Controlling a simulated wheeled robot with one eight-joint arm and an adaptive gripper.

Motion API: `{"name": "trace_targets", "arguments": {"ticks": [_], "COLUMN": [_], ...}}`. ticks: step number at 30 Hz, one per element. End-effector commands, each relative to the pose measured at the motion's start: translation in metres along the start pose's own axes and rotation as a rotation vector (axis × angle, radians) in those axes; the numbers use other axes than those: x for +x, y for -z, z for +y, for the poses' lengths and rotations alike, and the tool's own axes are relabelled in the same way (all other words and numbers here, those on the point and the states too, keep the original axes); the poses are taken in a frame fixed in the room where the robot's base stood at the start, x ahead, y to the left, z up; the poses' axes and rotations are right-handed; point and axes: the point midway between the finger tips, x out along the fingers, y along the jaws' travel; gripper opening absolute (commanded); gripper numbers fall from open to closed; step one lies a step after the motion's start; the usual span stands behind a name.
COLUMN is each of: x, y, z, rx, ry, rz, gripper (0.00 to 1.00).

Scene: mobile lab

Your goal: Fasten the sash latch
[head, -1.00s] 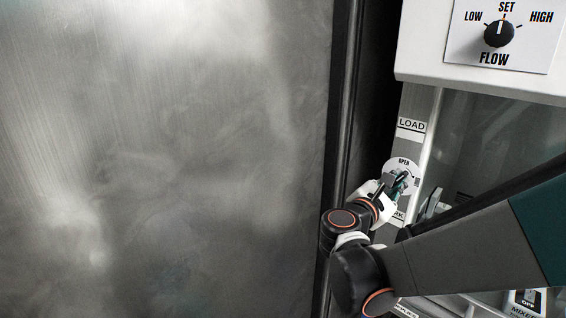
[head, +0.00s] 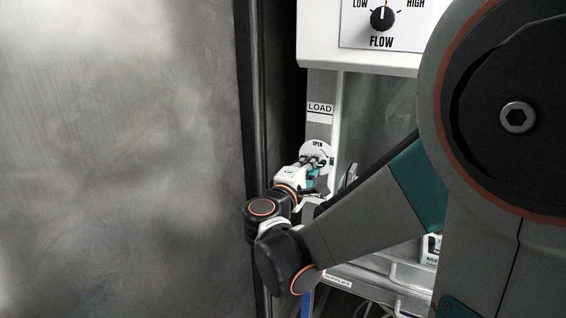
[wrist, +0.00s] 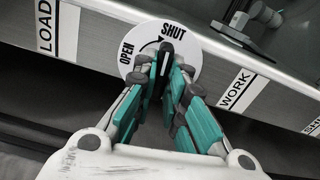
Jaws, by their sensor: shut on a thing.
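The sash latch is a round white plate marked OPEN and SHUT (wrist: 187,48), with a curved arrow between the words. It sits on a grey rail between the LOAD and WORK labels. The plate also shows in the head view (head: 309,149). The latch's black handle (wrist: 167,52) stands between my fingertips, its visible tip just below the arrow, near the start of SHUT. My gripper (wrist: 166,70) is shut on this handle. In the head view my gripper (head: 319,163) covers the lower part of the plate. The handle's base is hidden by the fingers.
The LOAD label (wrist: 57,30) and WORK label (wrist: 238,89) flank the latch. A clear pane (head: 386,105) lies right of the rail. A FLOW knob (head: 381,18) is above. A large metal panel (head: 120,150) stands close on the left.

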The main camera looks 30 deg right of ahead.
Motion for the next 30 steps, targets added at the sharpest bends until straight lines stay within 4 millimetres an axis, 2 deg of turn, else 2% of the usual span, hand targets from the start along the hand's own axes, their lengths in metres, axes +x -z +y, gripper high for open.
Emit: {"name": "trace_targets", "arguments": {"ticks": [10, 25, 26, 28, 30], "x": [-0.0007, -0.0008, -0.0009, -0.0008, -0.0006], "y": [-0.0005, -0.0007, -0.0008, -0.0007, -0.0006], "z": [-0.0014, -0.0019, -0.0019, -0.0018, -0.0015], "rx": [0.122, 0.139, 0.139, 0.138, 0.138], "ry": [0.003, 0.004, 0.004, 0.003, 0.003], "rz": [0.0, 0.0, 0.0, 0.0, 0.0], "gripper": [0.0, 0.0, 0.16, 0.32, 0.32]}}
